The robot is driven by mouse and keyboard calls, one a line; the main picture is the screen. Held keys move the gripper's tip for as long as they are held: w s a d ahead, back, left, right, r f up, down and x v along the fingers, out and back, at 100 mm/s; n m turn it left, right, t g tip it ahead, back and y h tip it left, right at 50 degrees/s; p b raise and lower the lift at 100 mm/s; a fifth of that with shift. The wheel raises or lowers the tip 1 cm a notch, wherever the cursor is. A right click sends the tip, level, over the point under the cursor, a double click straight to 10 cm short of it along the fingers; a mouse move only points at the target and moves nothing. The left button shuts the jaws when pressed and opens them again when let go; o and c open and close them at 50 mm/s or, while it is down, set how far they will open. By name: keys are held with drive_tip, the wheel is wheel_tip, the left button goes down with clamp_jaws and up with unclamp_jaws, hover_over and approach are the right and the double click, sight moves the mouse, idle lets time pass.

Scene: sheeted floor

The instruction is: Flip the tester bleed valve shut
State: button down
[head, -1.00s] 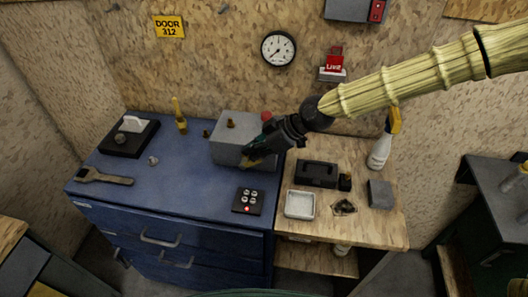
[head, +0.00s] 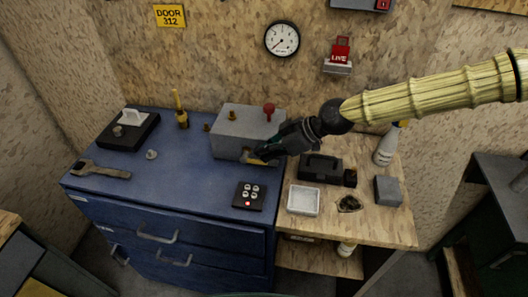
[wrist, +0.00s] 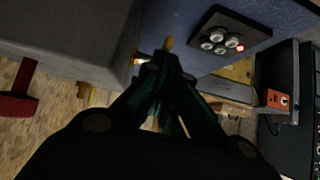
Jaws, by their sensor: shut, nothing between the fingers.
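The tester is a grey box (head: 232,133) at the back right of the blue cabinet top. It has brass fittings and a red knob (head: 269,109) on top. A yellow lever (head: 254,161), which looks like the bleed valve handle, sits low at its front right. In the wrist view a yellow tip (wrist: 168,43) shows just past my fingertips. My gripper (head: 263,154) is shut and empty at the box's front right corner, close beside the lever. It also shows in the wrist view (wrist: 163,62). I cannot tell whether it touches the lever; the fingers partly hide it.
A black button pad (head: 249,196) with a red light lies in front of the box. A wrench (head: 100,170) lies at left. The wooden bench at right holds a black case (head: 321,168), a white tray (head: 303,201) and a spray bottle (head: 385,148).

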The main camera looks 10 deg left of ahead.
drive_tip(key=shift+s+d+f, duration=0.1)
drive_tip(key=shift+d+f, duration=0.2)
drive_tip(key=shift+f, duration=0.1)
idle(0.3)
drive_tip(key=shift+r, duration=0.1)
drive_tip(key=d+f+b+v, duration=0.1)
drive_tip(key=v, duration=1)
drive_tip(key=shift+d, duration=0.2)
drive_tip(key=shift+r, duration=0.1)
idle(0.4)
